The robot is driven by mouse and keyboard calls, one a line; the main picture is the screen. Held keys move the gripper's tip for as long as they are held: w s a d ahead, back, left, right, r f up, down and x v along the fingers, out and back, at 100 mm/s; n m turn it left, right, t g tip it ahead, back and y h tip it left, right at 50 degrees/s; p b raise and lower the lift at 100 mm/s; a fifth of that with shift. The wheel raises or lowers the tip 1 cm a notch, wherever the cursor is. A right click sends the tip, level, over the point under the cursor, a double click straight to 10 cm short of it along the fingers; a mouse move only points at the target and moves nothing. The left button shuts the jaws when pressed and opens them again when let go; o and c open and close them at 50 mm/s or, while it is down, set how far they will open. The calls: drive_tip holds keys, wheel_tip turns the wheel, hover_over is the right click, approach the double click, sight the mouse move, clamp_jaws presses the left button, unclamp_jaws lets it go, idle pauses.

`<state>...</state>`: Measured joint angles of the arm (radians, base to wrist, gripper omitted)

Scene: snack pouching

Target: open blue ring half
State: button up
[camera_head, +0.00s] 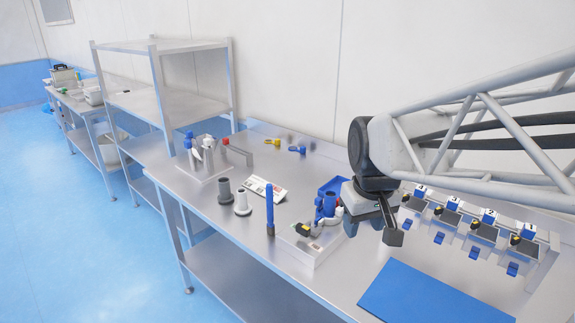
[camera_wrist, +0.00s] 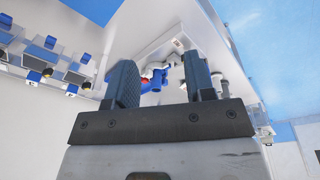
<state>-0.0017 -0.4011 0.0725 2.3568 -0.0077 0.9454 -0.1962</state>
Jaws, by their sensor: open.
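My gripper (camera_head: 388,222) hangs from the arm above the bench, just right of a blue fixture (camera_head: 326,204) with a rounded upright part. In the wrist view, my gripper's two dark fingers (camera_wrist: 160,68) stand apart with nothing held between them. The blue fixture (camera_wrist: 154,83) shows beyond the gap, apart from the fingers and partly hidden by them. A small blue piece (camera_head: 297,150) lies at the back of the bench beside a yellow one (camera_head: 272,142). I cannot tell which blue part is the ring half, or whether it is open.
A blue mat (camera_head: 425,292) lies clear in front; several small stations (camera_head: 484,226) line the right.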

drive_tip(key=w+f+n+g, duration=0.1)
drive_tip(key=w+f+n, duration=0.15)
drive_tip(key=w, duration=1.45)
drive_tip(key=n+g, duration=0.1)
drive_tip(key=n, duration=0.3)
approach(319, 198)
drive_tip(key=shift+s+f, duration=0.65)
drive_tip(key=shift+w+a+f, duration=0.1)
drive_tip(key=shift+w+f, duration=0.25)
drive_tip(key=shift+w, duration=0.2)
drive_tip(key=shift+f, duration=0.15)
drive_tip(key=shift+f, duration=3.75)
clamp_jaws()
